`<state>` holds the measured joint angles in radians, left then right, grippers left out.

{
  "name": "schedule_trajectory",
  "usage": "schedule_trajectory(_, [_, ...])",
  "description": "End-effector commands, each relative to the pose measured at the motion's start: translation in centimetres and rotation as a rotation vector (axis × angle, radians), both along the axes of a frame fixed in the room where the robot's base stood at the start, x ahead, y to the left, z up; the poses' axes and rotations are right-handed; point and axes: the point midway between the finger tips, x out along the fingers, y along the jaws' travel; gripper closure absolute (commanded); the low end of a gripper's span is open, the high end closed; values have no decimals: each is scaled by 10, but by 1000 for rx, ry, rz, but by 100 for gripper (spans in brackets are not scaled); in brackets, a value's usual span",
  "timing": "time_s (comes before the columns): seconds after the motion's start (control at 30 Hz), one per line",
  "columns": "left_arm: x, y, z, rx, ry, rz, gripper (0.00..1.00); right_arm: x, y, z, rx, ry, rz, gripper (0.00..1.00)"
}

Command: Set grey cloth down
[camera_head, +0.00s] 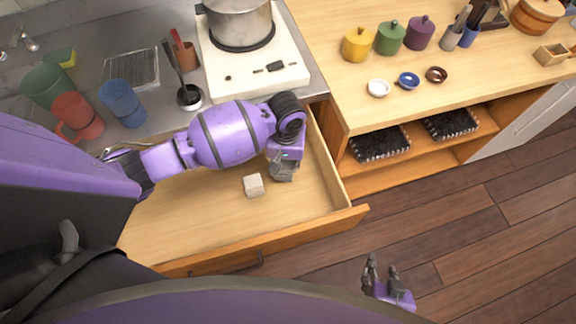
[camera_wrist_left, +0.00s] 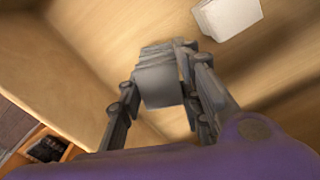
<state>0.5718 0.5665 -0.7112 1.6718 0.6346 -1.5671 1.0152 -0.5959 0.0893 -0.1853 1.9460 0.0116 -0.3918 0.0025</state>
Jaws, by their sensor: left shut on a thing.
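My left gripper (camera_head: 284,170) is low inside the open drawer (camera_head: 190,225), near its right end. In the left wrist view my left gripper (camera_wrist_left: 165,95) is shut on the folded grey cloth (camera_wrist_left: 158,82), which sits between its fingers. The cloth is close to the drawer floor; whether it touches is unclear. A pale, block-like folded piece (camera_head: 253,186) lies on the drawer floor just left of the gripper; it also shows in the left wrist view (camera_wrist_left: 228,14). My right gripper (camera_head: 382,272) is open and empty over the wooden floor.
The counter above the drawer holds a pot (camera_head: 240,22) on a white cooker (camera_head: 262,74), a red mug (camera_head: 78,114) and a blue cup (camera_head: 122,102). The right counter holds lidded jars and small bowls. Most of the drawer floor is bare.

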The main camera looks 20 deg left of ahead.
Motion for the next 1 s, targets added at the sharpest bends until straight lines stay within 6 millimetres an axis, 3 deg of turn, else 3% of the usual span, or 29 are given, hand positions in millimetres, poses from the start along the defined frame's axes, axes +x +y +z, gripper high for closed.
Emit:
schedule_trajectory(0.3, [3, -4, -36, 0, 2, -2, 89, -2, -2, -5, -4, 5, -1, 60])
schedule_trajectory(0.67, [4, -4, -38, -1, -2, -1, 89, -2, -3, -3, -4, 0, -5, 60])
schedule_trajectory(0.7, [4, -4, -39, -1, -2, -1, 67, -2, -2, -3, -3, 0, -6, 60])
schedule_trajectory(0.8, [4, -4, -38, 0, -3, -1, 53, -2, -2, -3, -2, 1, -7, 60])
schedule_trajectory(0.83, [4, -4, -38, 0, -3, -1, 50, -2, -2, -3, -2, 1, -8, 60])
schedule_trajectory(1.0, [4, -4, -38, 0, -3, -1, 49, -4, -2, -4, -2, 3, -8, 60])
